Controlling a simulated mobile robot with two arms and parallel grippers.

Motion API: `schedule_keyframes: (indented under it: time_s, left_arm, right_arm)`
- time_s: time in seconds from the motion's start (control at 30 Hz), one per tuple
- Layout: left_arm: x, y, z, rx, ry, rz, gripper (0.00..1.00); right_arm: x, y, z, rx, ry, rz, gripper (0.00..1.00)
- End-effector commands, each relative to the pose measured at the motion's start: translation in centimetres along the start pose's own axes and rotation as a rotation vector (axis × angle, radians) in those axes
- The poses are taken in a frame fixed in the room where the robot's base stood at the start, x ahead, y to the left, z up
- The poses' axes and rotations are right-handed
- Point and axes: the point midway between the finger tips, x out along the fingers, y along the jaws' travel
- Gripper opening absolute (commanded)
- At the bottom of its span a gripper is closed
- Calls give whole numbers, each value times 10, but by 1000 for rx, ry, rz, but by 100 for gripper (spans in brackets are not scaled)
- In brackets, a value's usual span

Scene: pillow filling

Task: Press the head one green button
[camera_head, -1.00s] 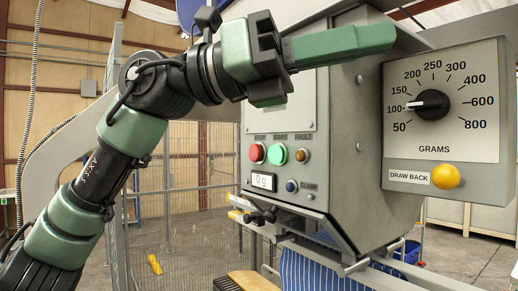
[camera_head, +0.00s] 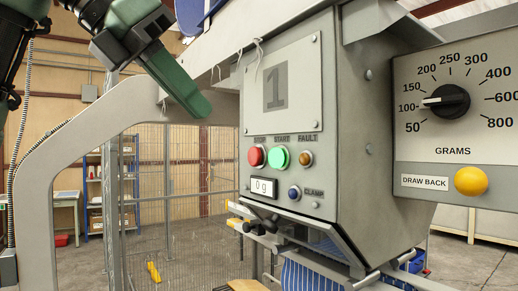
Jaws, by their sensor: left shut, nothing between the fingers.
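The grey control box of head one (camera_head: 345,150) carries a plate (camera_head: 298,112) with a large "1". Its green START button (camera_head: 280,157) sits between the red STOP button (camera_head: 257,156) and the amber FAULT light (camera_head: 305,158). Below are a display (camera_head: 264,187) reading "0 g" and a blue CLAMP button (camera_head: 294,192). My left gripper (camera_head: 194,104) is shut and empty, its green fingers pointing down and right. It is up and left of the green button, apart from the box. My right gripper is not in view.
A dial panel (camera_head: 455,140) with a GRAMS knob and yellow DRAW BACK button (camera_head: 470,181) stands at the right. A grey curved frame (camera_head: 35,190) rises at the left. Blue striped fabric (camera_head: 305,277) hangs under the box. A mesh fence (camera_head: 190,215) stands behind.

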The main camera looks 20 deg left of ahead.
Motion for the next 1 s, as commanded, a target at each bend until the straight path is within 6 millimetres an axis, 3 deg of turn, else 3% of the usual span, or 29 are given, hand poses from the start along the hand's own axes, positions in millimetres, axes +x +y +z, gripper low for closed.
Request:
schedule_keyframes:
  time_s: [0.27,0.7,0.8,1.0]
  left_arm:
    - [14,0,0,2,1,-1,0]
    - [102,0,1,3,3,-2,0]
    - [110,-2,16,4,1,-4,0]
    - [125,-1,28,3,0,-2,0]
  right_arm:
    - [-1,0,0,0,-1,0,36]
    - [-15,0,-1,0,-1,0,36]
    - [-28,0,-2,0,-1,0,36]
    - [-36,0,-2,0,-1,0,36]
